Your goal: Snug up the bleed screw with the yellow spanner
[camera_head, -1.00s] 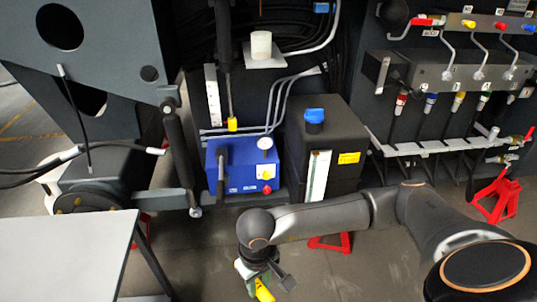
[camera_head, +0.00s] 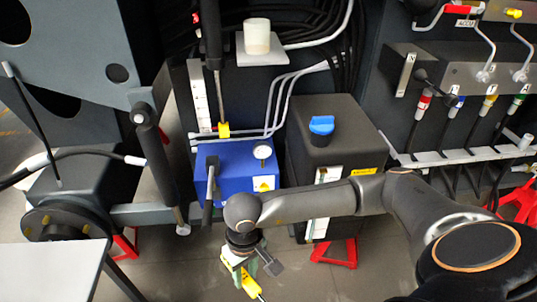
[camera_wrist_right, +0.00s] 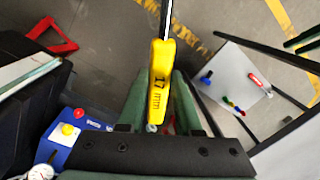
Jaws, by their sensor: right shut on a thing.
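The yellow spanner (camera_head: 251,287) is in my right gripper (camera_head: 240,274), low in the head view in front of the blue pump unit. In the right wrist view the yellow handle (camera_wrist_right: 161,85), marked 17 mm, sits between the green fingers of the right gripper (camera_wrist_right: 162,88). Its metal shaft runs out past the top edge, so its far end is hidden there. The blue pump unit (camera_head: 226,160) has a round gauge and a lever; my arm covers part of its front. I cannot make out the bleed screw. My left gripper is not in view.
A black tank (camera_head: 335,145) with a blue cap stands right of the pump unit. Red stands (camera_head: 336,253) are on the floor. A hose manifold (camera_head: 455,75) is at right. A pale table (camera_head: 50,270) is at lower left; the wrist view shows small coloured items on it.

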